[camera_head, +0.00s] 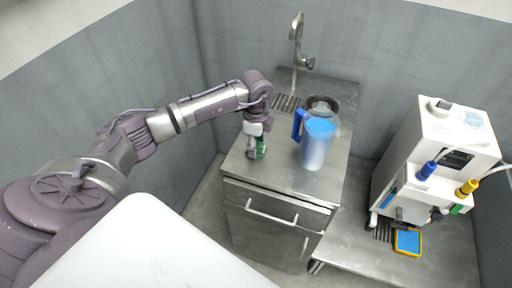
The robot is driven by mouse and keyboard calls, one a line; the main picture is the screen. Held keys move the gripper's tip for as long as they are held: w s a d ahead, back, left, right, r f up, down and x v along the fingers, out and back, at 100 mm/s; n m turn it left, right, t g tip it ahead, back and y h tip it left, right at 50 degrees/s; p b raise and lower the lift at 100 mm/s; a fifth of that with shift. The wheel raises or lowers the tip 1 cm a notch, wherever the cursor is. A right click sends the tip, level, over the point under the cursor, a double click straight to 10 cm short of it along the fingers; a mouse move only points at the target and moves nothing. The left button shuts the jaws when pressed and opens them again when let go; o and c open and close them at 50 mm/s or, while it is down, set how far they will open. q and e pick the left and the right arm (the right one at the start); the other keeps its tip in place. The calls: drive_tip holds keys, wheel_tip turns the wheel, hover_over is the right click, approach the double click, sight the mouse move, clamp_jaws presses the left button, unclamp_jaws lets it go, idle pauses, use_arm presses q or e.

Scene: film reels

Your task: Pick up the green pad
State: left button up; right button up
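My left gripper (255,150) points down at the left part of the steel counter (318,184), left of the blue-handled jug. A small green thing (262,148), likely the green pad, shows right at its fingers. The fingers and wrist hide most of it. The view is too small to tell whether the fingers are closed on it or only beside it, or whether it touches the counter. My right gripper is not in view.
A clear jug with a blue handle (318,142) stands close right of my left gripper. A tap (297,45) rises behind. A white machine (425,150) stands on a lower steel surface at the right, with a blue and yellow pad (407,241) in front. Walls enclose the back.

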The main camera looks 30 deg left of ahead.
use_arm(q)
clamp_jaws()
wheel_tip(320, 180, up, 10)
drive_tip(key=shift+r+b, duration=0.1)
drive_tip(key=shift+b, duration=0.55)
